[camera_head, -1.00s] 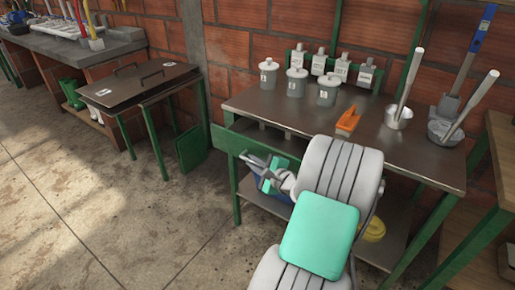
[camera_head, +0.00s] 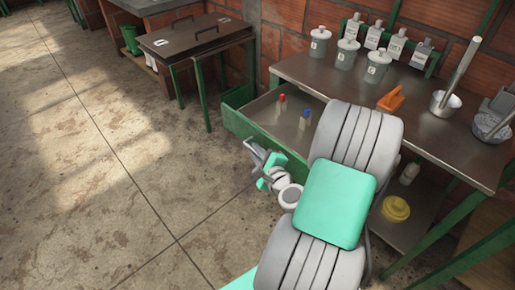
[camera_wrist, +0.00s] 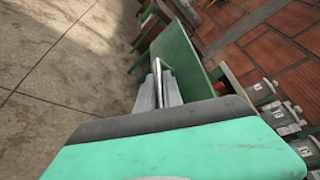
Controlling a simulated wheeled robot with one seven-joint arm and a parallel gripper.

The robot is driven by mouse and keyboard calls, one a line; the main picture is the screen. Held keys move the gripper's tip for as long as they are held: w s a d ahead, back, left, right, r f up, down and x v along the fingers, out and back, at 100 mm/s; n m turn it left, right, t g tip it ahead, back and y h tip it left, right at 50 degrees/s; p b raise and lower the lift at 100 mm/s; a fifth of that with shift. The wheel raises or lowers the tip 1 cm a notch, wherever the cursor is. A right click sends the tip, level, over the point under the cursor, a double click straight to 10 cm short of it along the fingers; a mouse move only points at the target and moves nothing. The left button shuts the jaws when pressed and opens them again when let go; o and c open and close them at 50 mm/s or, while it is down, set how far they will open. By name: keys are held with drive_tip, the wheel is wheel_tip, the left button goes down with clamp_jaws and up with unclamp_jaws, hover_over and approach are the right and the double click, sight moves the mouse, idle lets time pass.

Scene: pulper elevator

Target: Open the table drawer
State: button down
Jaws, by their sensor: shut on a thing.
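The table drawer (camera_head: 238,122) has a green front and a grey inside, and it stands pulled out from under the metal-topped table (camera_head: 340,88) in the head view. A red-topped and a blue-topped small item lie or stand inside it. My gripper (camera_head: 256,155) is at the drawer's front, shut on its handle; the grip itself is small in the head view. In the wrist view my gripper's fingers (camera_wrist: 158,90) are closed around a thin metal bar (camera_wrist: 158,75) beside the green drawer front (camera_wrist: 185,65). My arm hides the right part of the drawer.
White-lidded jars (camera_head: 347,54), bottles and an orange tool (camera_head: 391,99) stand on the table. A yellow item (camera_head: 396,209) sits on the shelf below. A smaller table (camera_head: 195,40) stands to the left. The concrete floor (camera_head: 110,180) in front is clear.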

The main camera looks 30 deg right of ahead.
drive_tip(key=c, duration=1.8)
unclamp_jaws()
drive_tip(key=shift+o, duration=0.2)
drive_tip(key=shift+s, duration=0.1)
drive_tip(key=v, duration=0.7)
drive_tip(key=shift+s+p, duration=0.3)
drive_tip(key=shift+a, duration=0.1)
